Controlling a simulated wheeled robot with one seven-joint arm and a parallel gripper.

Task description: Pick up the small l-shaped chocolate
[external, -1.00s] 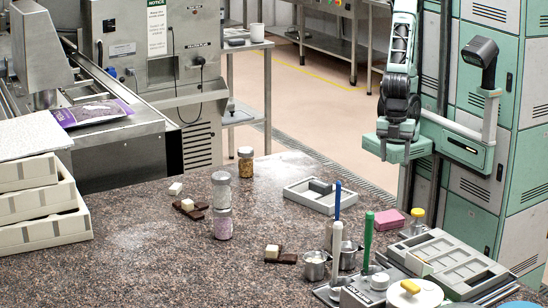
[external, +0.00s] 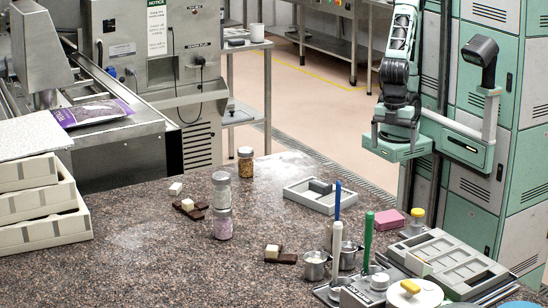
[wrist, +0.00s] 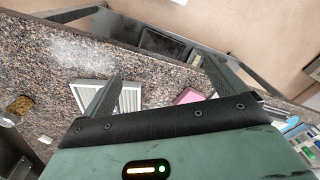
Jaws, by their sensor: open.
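Two groups of chocolate pieces lie on the speckled stone counter (external: 130,265). The nearer, smaller group is a dark brown piece (external: 287,258) with a white cube (external: 272,251) at its left end. The farther group has several dark brown pieces (external: 190,208), with a white cube (external: 176,188) behind it. I cannot tell for certain which piece is the small L-shaped one. My gripper (external: 393,140) is open and empty, high at the back right, well away from both groups. In the wrist view its two fingers (wrist: 162,68) are spread apart with nothing between them.
A grey-white tray (external: 300,200), also in the wrist view (wrist: 131,98), stands at the counter's back. Jars (external: 222,222), metal cups (external: 315,268), upright blue, white and green handles (external: 368,245) and a pink block (external: 391,219) stand around. The front left counter is clear.

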